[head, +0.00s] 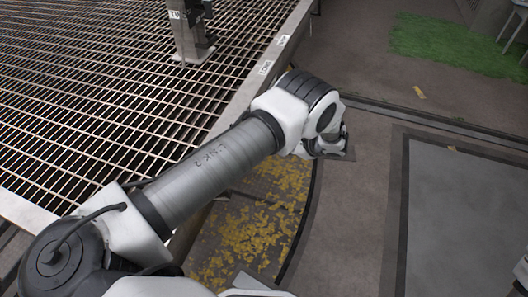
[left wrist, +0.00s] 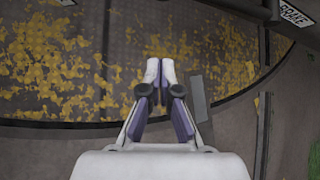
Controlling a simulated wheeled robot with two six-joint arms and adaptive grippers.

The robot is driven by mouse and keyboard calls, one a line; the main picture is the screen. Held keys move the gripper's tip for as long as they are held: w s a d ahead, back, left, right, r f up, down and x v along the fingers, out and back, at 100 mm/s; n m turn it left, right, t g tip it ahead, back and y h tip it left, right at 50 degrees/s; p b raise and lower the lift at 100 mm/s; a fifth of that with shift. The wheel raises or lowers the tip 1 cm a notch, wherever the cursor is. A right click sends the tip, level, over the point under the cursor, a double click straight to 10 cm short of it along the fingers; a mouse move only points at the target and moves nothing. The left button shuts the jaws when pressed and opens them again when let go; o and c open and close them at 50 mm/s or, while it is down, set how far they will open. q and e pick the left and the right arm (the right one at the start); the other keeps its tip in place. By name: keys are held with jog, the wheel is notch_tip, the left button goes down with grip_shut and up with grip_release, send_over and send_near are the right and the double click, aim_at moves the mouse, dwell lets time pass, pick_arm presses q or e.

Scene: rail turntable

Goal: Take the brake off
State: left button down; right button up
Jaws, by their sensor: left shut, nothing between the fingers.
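A white label reading BRAKE (left wrist: 291,14) shows at the top right of the left wrist view, at the end of a grey bar (left wrist: 232,7). My left gripper (left wrist: 158,68) is shut and empty, its fingertips close together over the leaf-strewn pit. A flat grey metal piece (left wrist: 198,98) lies just right of the fingers; I cannot tell whether it belongs to the brake. In the head view my left arm reaches across the deck edge, and its fingers are hidden behind the wrist. No brake handle can be made out clearly. My right gripper is not in view.
A grated deck (head: 90,75) fills the left, with a grey post (head: 188,38) on it and small labels (head: 265,67) along its rim. Yellow leaves (head: 245,235) lie in the curved pit. Paved ground (head: 365,190) is clear at right.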

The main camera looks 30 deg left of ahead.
pick_arm(q)
jog(key=s+f+b+x, duration=0.1)
jog(key=b+x, duration=0.4)
jog(key=x, duration=0.4)
jog(key=r, duration=0.1)
jog(key=a+r, duration=0.2)
jog(key=shift+s+r, duration=0.25)
jog(key=shift+s, duration=0.05)
jog(key=shift+r, duration=0.15)
